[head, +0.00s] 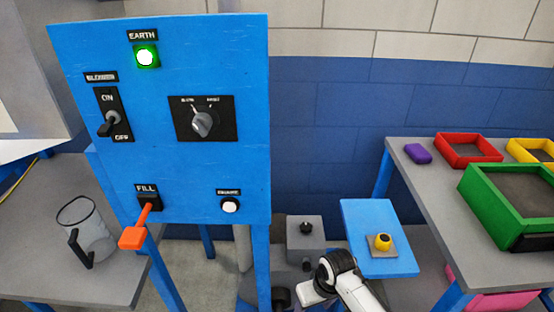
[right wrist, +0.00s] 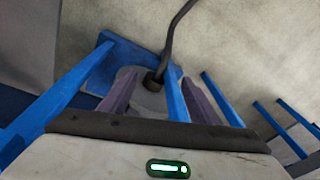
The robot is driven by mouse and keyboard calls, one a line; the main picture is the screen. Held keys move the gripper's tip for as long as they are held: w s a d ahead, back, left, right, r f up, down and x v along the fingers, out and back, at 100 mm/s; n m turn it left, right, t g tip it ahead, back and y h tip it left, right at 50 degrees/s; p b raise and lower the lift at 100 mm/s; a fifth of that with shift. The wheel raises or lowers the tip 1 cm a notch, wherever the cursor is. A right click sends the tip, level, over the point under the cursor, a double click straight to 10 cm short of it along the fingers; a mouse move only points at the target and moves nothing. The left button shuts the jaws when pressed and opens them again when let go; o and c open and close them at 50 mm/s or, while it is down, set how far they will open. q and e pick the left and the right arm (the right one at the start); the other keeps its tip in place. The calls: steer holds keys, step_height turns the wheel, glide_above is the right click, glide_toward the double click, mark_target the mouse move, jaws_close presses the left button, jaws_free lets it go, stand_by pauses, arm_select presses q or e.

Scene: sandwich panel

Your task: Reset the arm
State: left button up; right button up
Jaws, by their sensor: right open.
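My right arm (head: 345,280) comes in at the bottom of the head view, white with a black joint, low in front of the grey box and blue stand. Its fingers cannot be made out there. In the right wrist view my right gripper (right wrist: 159,88) shows two purple-grey fingers set apart, with nothing held between them. Beyond them are a grey box (right wrist: 128,82) with a dark rod and blue legs. My left gripper is not in view. The blue panel (head: 185,75) stands upright at left, with a lit green EARTH lamp (head: 145,57), a BLOWER switch (head: 108,122), a dial (head: 203,122) and an orange FILL lever (head: 135,236) pointing down.
A clear jug (head: 85,235) stands on the left grey table (head: 30,245). A grey box (head: 305,235) and a blue stand (head: 375,218) with a yellow button (head: 382,242) are at centre. The right table (head: 420,200) holds red (head: 468,160), green (head: 500,225) and yellow (head: 520,152) trays.

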steer(key=s+d+f+m+t+y, duration=0.1)
steer(key=s+d+f+t, duration=0.2)
steer(key=s, duration=0.7)
steer(key=s+d+r+m+t, duration=0.1)
steer(key=s+d+r+t, duration=0.3)
steer(key=s, duration=0.5)
steer(key=shift+s+d+r, duration=0.15)
steer(key=shift+s+r, duration=0.1)
steer(key=shift+r, duration=0.45)
steer(key=shift+c, duration=0.3)
